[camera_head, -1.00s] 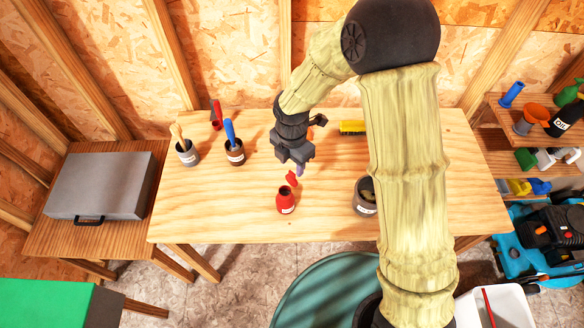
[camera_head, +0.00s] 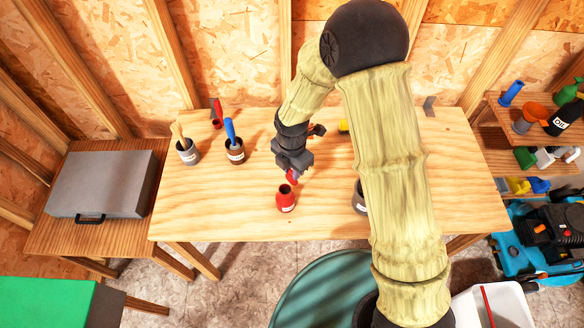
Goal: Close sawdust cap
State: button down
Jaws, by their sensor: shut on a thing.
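A small red bottle (camera_head: 286,202) stands upright near the front middle of the wooden workbench, with its dark round mouth showing open at the top. Its red cap (camera_head: 291,176) is raised above and just behind the mouth, tilted. My gripper (camera_head: 295,177) points down behind the bottle and is shut on the red cap. The fingers are small and dark here, and they partly overlap the cap. Whether a hinge joins the cap to the bottle is too small to tell.
On the workbench (camera_head: 200,225), a grey pot (camera_head: 189,156) and a brown pot (camera_head: 235,156) with a blue-handled tool stand left. A grey tin (camera_head: 359,203) and a yellow brush (camera_head: 343,126) are partly hidden by my arm. The bench around the bottle's left side is clear.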

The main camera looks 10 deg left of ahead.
jog(key=shift+s+a+f+t+b, duration=0.15)
jog(key=shift+t+b, duration=0.15)
jog(key=shift+b, duration=0.4)
jog(key=t+b, duration=0.1)
jog(key=b, duration=0.1)
jog(key=s+a+t+h+b, duration=0.1)
jog(key=b, duration=0.2)
jog(key=s+t+h+b, duration=0.1)
jog(key=b, duration=0.2)
jog(key=shift+s+a+f, duration=0.2)
jog(key=shift+a+f, duration=0.05)
jog(key=shift+f, duration=0.1)
jog(key=s+a+f+t+h+b, duration=0.2)
jog(key=s+f+t+h+b, duration=0.2)
jog(key=t+b, duration=0.6)
notch_tip(320, 180, down, 2)
jog(key=t+h, duration=0.2)
jog(key=h, duration=0.1)
jog(key=shift+s+a, duration=0.2)
jog(key=shift+a, duration=0.1)
jog(key=shift+f+h, duration=0.1)
jog(key=shift+h, duration=0.2)
jog(key=c, duration=1.2)
grip_release()
jog(key=shift+c, duration=0.2)
